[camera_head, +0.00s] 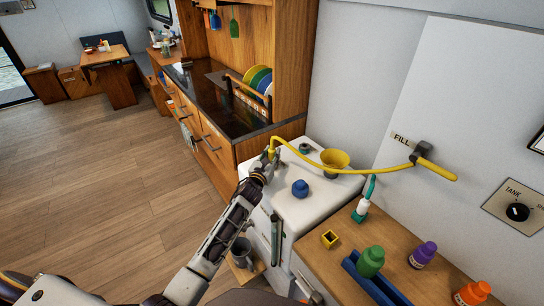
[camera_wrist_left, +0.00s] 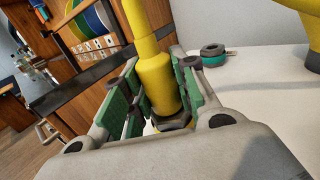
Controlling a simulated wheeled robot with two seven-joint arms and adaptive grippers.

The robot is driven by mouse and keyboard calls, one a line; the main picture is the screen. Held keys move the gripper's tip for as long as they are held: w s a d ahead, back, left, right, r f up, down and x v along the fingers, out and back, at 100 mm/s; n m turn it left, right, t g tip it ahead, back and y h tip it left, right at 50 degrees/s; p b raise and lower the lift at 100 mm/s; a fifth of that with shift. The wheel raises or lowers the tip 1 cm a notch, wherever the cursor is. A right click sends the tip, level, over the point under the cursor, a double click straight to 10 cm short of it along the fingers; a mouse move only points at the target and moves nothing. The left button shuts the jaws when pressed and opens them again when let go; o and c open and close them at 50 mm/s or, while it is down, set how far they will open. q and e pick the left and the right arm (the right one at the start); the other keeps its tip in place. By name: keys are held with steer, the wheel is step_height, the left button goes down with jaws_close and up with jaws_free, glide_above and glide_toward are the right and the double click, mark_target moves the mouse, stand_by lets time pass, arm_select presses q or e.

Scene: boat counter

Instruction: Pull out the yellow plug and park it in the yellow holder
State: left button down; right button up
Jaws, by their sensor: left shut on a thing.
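The yellow plug (camera_head: 272,152) stands roughly upright at the back left corner of the white counter unit. My left gripper (camera_head: 268,160) is shut on it. In the left wrist view the plug's yellow body (camera_wrist_left: 155,80) sits between the green finger pads of my left gripper (camera_wrist_left: 155,95), with a dark collar below it. A small square yellow holder (camera_head: 330,239) with a dark opening is on the wooden counter, right of and nearer than the gripper. My right gripper is not in view.
A yellow hose (camera_head: 350,173) runs from the plug to the wall tap (camera_head: 422,153). A yellow funnel (camera_head: 335,160), blue knob (camera_head: 300,188) and dark green ring (camera_head: 305,148) are on the white top.

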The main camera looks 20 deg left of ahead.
mark_target(272, 146)
arm_select(q)
step_height(272, 146, up, 8)
steer(key=shift+f+p, duration=0.25)
steer(key=shift+p, duration=0.35)
step_height(272, 146, up, 2)
steer(key=shift+r, duration=0.2)
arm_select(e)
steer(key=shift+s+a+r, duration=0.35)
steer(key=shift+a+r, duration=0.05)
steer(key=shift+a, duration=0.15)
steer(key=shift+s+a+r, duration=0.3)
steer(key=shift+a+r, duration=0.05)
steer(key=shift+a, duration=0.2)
